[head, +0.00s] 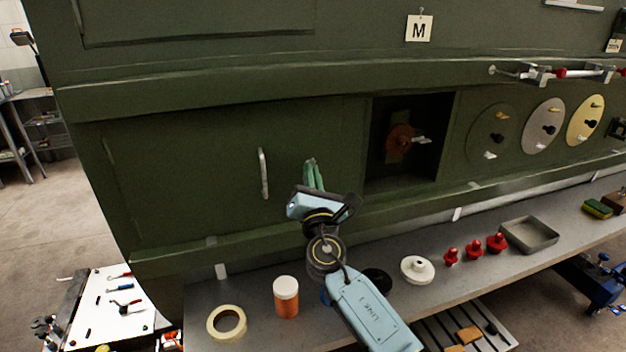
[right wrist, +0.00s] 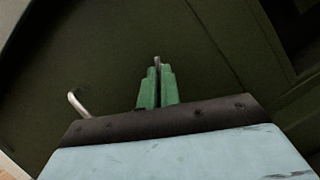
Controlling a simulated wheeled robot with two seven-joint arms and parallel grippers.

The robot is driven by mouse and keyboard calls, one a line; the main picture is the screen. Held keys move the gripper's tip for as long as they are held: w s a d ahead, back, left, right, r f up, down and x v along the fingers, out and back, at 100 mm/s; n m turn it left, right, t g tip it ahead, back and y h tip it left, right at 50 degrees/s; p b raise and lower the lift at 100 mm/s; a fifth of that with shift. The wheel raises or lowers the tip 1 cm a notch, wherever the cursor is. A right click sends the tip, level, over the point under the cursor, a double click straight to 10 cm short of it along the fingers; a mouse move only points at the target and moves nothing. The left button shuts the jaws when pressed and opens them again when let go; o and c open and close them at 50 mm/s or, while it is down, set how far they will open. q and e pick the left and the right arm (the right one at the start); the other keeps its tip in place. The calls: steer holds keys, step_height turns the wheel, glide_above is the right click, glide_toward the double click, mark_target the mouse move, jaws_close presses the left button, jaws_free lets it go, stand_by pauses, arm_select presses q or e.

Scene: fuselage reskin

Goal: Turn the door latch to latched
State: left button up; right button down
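The door (head: 210,175) is a dark green panel in the fuselage side, and it sits flush. The door latch (head: 311,161) is a small grey metal piece near the door's right side, mostly hidden by my fingers. My right gripper (head: 314,174) reaches it from below with green fingers. In the right wrist view, the latch (right wrist: 157,61) pokes out between the fingertips, and the right gripper (right wrist: 156,82) is closed on it. The latch's exact angle is hard to tell. My left gripper is not in view.
A curved metal handle (head: 263,173) stands out left of the latch. An open recess (head: 410,140) with a red part is to the right. On the shelf below are a tape roll (head: 227,323), an orange bottle (head: 286,297), a white knob (head: 417,269) and a grey tray (head: 530,248).

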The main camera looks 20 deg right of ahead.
steer(key=m+g+h, duration=0.1)
steer(key=m, duration=0.4)
steer(key=m+g+h+p, duration=0.1)
steer(key=m+g, duration=0.1)
steer(key=m, duration=0.2)
steer(key=r+m+g+h, duration=0.1)
steer(key=m+g, duration=0.1)
steer(key=m, duration=0.3)
steer(key=shift+a+m+p, duration=0.3)
steer(key=shift+p, duration=0.1)
steer(key=c, duration=1.6)
jaws_free()
